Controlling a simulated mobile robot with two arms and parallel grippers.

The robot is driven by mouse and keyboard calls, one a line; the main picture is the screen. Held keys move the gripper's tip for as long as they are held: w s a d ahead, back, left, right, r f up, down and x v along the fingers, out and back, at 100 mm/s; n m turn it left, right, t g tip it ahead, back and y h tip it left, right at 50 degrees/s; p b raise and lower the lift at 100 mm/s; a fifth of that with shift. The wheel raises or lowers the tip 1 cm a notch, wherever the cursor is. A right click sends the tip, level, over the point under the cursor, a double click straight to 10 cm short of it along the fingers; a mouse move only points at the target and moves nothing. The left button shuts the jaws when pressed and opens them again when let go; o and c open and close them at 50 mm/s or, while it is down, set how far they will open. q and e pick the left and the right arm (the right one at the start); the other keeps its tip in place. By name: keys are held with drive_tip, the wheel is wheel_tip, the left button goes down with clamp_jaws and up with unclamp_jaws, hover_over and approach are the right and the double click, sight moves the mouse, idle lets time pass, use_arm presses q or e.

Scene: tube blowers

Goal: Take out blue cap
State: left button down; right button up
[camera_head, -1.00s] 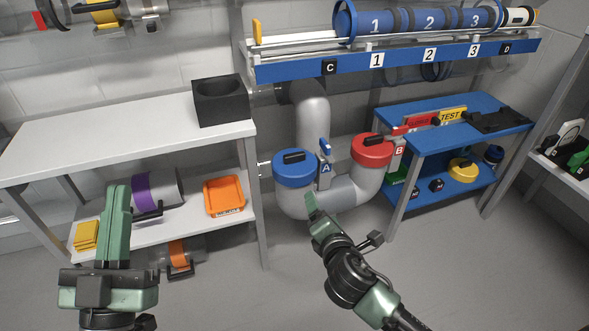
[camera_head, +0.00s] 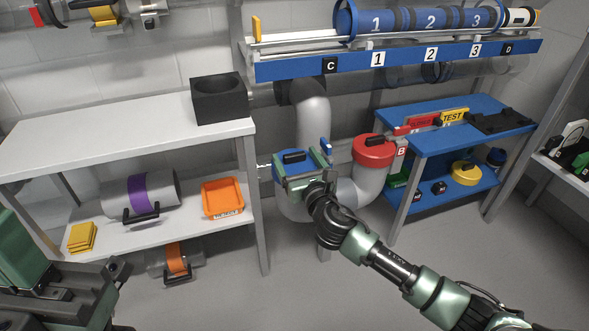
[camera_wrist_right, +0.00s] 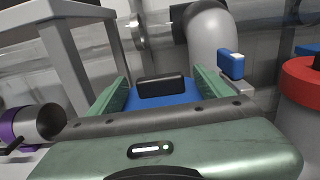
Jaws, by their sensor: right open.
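The blue cap (camera_head: 281,168), with a black bar handle (camera_head: 293,156), sits on top of the left upright end of the grey pipe, by the valve marked A. My right gripper (camera_head: 299,163) is at the cap, its green fingers open on either side of it. In the right wrist view, the blue cap (camera_wrist_right: 150,99) and its black handle (camera_wrist_right: 161,85) lie between the two fingers of the gripper (camera_wrist_right: 160,76). I cannot tell whether the fingers touch the cap. My left gripper (camera_head: 30,260) is partly cut off at the lower left, away from the cap.
A white shelf unit (camera_head: 110,143) with a black holder (camera_head: 218,103) stands left. A blue table (camera_head: 440,142) stands right. A blue rail (camera_head: 400,58) runs above.

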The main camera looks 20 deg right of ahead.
drive_tip(key=shift+w, duration=0.7)
drive_tip(key=c, duration=1.3)
drive_tip(key=shift+c, duration=1)
drive_tip(key=shift+r, duration=0.15)
